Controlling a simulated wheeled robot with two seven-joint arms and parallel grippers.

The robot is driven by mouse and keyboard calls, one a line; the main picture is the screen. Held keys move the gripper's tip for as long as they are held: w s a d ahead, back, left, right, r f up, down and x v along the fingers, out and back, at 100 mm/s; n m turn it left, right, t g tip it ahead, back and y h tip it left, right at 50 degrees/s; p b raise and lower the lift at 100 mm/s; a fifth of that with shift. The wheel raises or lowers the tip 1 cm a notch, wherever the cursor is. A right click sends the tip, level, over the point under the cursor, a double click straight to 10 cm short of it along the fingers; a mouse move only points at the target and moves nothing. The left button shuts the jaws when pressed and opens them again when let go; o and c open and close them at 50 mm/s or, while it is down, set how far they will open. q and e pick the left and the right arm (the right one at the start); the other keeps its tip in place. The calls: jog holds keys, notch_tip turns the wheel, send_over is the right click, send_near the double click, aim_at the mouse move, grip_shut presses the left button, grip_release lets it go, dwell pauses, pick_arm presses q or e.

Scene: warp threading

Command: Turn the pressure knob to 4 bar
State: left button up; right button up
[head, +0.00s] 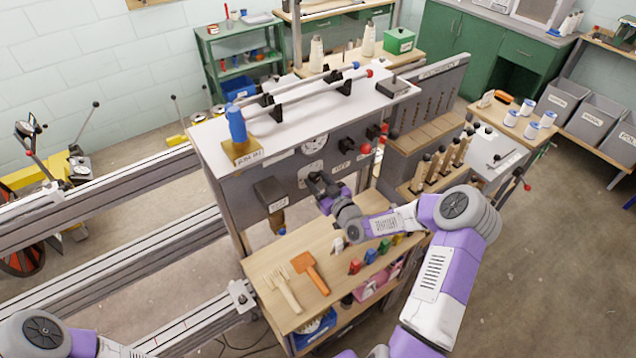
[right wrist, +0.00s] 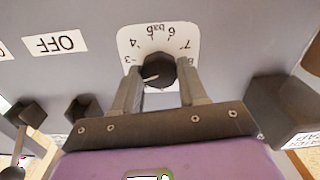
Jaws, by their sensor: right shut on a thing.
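The pressure knob (right wrist: 158,72) is a round black knob on a white numbered dial plate (right wrist: 127,42), on the grey panel of the machine. The dial shows upside down in the right wrist view. The knob's white pointer line points left and slightly down, just below the 3, with the 4 further up. My right gripper (right wrist: 160,88) is shut on the knob, one finger on each side. In the head view my right gripper (head: 317,183) is at the panel front and hides the knob. My left gripper is out of view; only part of that arm shows at lower left.
A gauge (head: 315,144) sits above the dial plate. A dark box (head: 271,192) juts from the panel to the left. Below stands a wooden table (head: 262,274) with an orange tool (head: 311,272) and a pale comb-like tool (head: 282,289).

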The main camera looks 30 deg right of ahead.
jog(key=m+b, duration=0.1)
jog(key=m, duration=0.2)
jog(key=shift+f, duration=0.1)
jog(key=m+b, duration=0.1)
jog(key=m, duration=0.1)
jog(key=shift+m, duration=0.4)
jog(key=m, duration=0.3)
jog(key=shift+d+b, duration=0.1)
jog(key=shift+b, duration=0.3)
jog(key=shift+m, duration=1.7)
jog(key=o, duration=1.1)
jog(key=shift+c, duration=0.2)
